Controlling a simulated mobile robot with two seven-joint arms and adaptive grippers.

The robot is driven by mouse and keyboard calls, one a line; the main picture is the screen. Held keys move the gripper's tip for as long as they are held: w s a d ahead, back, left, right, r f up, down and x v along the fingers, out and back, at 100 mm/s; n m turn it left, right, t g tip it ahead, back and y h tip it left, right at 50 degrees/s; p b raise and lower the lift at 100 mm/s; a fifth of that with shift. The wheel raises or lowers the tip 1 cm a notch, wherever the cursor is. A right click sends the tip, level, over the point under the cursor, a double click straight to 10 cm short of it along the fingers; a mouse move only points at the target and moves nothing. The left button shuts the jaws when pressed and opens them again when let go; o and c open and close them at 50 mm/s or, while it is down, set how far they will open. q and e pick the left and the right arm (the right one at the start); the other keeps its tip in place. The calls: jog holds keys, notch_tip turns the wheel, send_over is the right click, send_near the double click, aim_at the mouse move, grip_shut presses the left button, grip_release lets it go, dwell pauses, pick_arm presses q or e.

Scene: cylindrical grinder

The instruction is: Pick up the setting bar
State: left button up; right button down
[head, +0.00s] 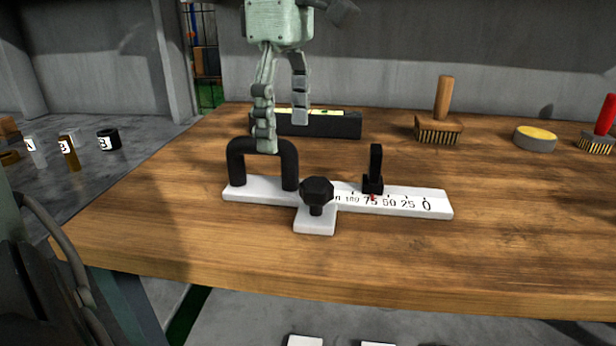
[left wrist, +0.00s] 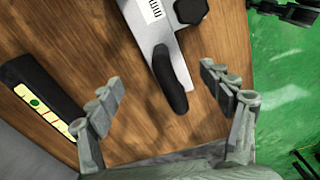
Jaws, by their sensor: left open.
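The setting bar (head: 405,201) lies on the wooden table, a white bar with a printed scale, a black knob (head: 316,190), a small black upright slider (head: 375,170) and a black arched handle (head: 237,163) at its left end. My left gripper (head: 282,135) is open above the handle, with one finger in front of the handle's top and the other behind it. In the left wrist view the handle (left wrist: 172,80) shows between the spread fingertips of my left gripper (left wrist: 165,95), apart from both. My right gripper is not in view.
A black level-like block (head: 335,124) with a pale yellow strip lies behind the bar. A wooden-handled brush (head: 439,129), a round yellow-topped tin (head: 535,138) and a red-handled brush (head: 597,141) stand at the right. The table front is clear.

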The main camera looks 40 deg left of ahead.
aim_at(290, 171)
pick_arm(q)
notch_tip(290, 171, down, 2)
jog(key=shift+d+f, duration=0.1)
jog(key=shift+d, duration=0.05)
jog(key=shift+f, duration=0.25)
jog(key=f, duration=0.4)
jog(key=shift+d+f+b, duration=0.25)
jog(key=shift+b, duration=0.05)
jog(key=shift+f, duration=0.1)
grip_shut()
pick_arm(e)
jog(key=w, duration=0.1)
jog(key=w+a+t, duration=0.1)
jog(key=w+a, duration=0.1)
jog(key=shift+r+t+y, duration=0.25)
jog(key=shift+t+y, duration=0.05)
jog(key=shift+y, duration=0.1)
pick_arm(q)
jog(key=shift+s+r, duration=0.1)
jog(key=shift+r, duration=0.1)
